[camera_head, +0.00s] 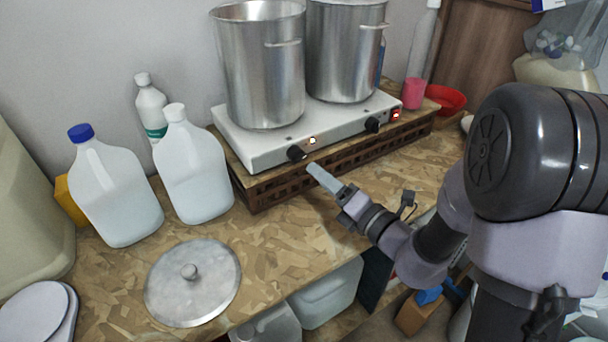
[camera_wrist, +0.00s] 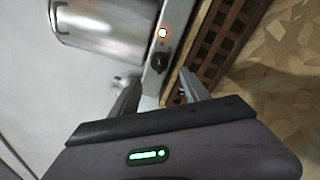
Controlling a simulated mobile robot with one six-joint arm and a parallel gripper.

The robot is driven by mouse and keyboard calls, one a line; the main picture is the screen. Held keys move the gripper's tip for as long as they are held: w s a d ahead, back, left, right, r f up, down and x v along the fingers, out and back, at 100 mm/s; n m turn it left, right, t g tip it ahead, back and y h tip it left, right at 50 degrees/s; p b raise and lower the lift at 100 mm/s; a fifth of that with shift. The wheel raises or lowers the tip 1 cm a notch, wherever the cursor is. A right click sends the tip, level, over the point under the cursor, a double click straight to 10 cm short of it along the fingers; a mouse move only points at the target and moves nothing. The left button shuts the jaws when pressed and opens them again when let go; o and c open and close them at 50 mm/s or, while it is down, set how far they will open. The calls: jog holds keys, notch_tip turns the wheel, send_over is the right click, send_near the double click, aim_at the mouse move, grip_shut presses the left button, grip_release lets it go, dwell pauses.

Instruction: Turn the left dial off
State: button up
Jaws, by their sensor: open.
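A white two-burner hot plate (camera_head: 270,146) stands on a dark slatted wooden stand, with two black dials on its front. The left dial (camera_head: 297,153) is at the near corner, with a lit lamp (camera_head: 311,141) just right of it. The right dial (camera_head: 373,124) is further along, near a glowing red switch (camera_head: 396,115). My gripper (camera_head: 314,170) is just in front of and below the left dial, apart from it. In the wrist view my gripper (camera_wrist: 157,88) is open and empty; the left dial (camera_wrist: 158,62) lies ahead between its fingers, near the lit lamp (camera_wrist: 162,32).
Two metal pots (camera_head: 262,70) (camera_head: 345,50) stand on the hot plate. White jugs (camera_head: 115,195) (camera_head: 193,170) are left of it, and a metal lid (camera_head: 193,283) lies on the board counter. A red bowl (camera_head: 446,99) is at right. The counter before the stand is mostly clear.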

aim_at(301, 160)
jog(key=x, duration=0.7)
jog(key=shift+w+b, duration=0.2)
jog(key=shift+b, duration=0.1)
jog(key=shift+c, duration=0.4)
grip_shut()
